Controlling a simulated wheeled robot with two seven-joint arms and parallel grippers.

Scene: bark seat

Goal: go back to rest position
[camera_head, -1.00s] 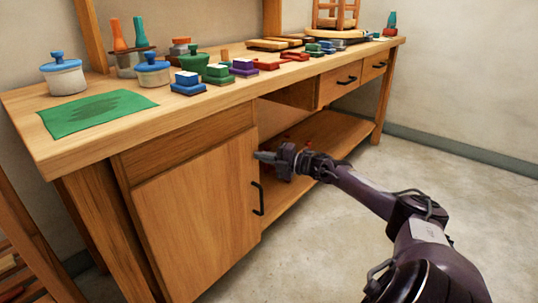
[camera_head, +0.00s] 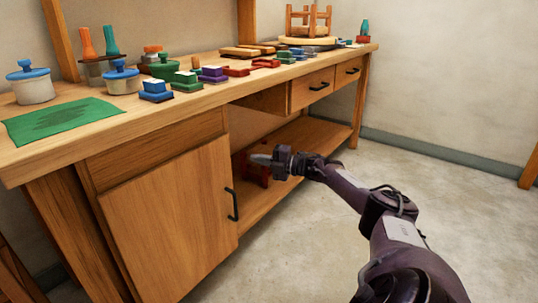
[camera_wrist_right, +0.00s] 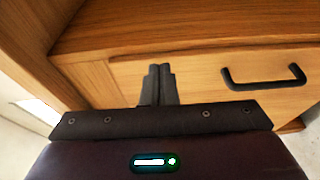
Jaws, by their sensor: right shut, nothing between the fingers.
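My right gripper (camera_head: 262,160) is shut and empty. In the head view it is in front of the open lower bay of the wooden workbench (camera_head: 180,118), right of the cabinet door's black handle (camera_head: 232,204). In the right wrist view its closed fingers (camera_wrist_right: 158,85) are side by side, with a wooden drawer front and black handle (camera_wrist_right: 268,78) beyond them. My left gripper is not in view.
The cabinet door (camera_head: 175,225) looks closed. A red object (camera_head: 252,172) is partly hidden behind my right gripper in the bay. The benchtop holds jars, several coloured blocks and a green mat (camera_head: 62,121). Open floor (camera_head: 290,250) lies right of the bench.

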